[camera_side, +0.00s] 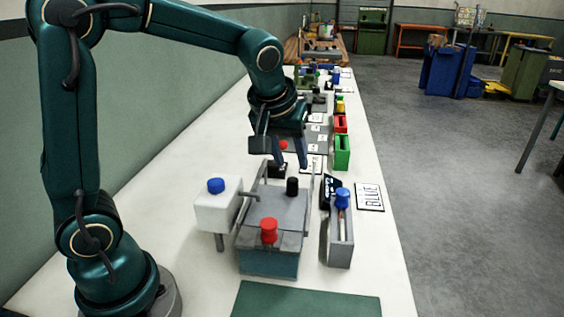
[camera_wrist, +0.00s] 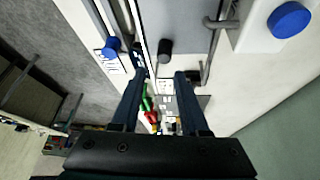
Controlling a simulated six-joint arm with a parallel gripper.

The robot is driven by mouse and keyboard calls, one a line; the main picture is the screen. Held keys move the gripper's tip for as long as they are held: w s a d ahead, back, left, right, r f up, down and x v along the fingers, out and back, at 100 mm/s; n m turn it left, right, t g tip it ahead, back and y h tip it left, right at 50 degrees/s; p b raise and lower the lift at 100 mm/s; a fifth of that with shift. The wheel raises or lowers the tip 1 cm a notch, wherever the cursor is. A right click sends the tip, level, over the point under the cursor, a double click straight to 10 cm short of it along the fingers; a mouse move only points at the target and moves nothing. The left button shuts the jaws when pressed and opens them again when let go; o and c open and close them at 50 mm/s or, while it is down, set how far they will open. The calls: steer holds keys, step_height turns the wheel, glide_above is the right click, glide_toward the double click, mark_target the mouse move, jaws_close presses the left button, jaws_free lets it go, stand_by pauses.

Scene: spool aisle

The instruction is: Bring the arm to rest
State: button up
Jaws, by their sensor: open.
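My gripper (camera_side: 290,160) hangs fingers down above the white bench, over the far side of the grey-topped fixture (camera_side: 275,208). Its two fingers are apart with nothing between them, and they also show apart in the wrist view (camera_wrist: 162,80). A black knob (camera_side: 292,187) stands on the fixture, near the fingertips but apart from them in the side view; it also shows in the wrist view (camera_wrist: 165,47). My arm is bent over the bench from the left.
A red knob (camera_side: 269,230) tops the fixture's near end. A white block (camera_side: 217,211) with a blue cap (camera_side: 216,186) stands left; a grey holder (camera_side: 341,240) with a blue-topped piece (camera_side: 342,198) and a card (camera_side: 369,197) lie right. Green (camera_side: 342,153) and red (camera_side: 340,124) bins stand behind.

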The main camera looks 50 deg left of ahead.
steer(key=s+d+m+h, duration=0.1)
steer(key=s+d+m, duration=0.1)
steer(key=s, duration=0.6)
steer(key=s+d+m+t+h, duration=0.1)
steer(key=s+d+m, duration=0.2)
steer(key=s, duration=0.5)
steer(key=shift+d+m, duration=0.3)
steer(key=shift+m, duration=0.6)
steer(key=shift+s+r, duration=0.1)
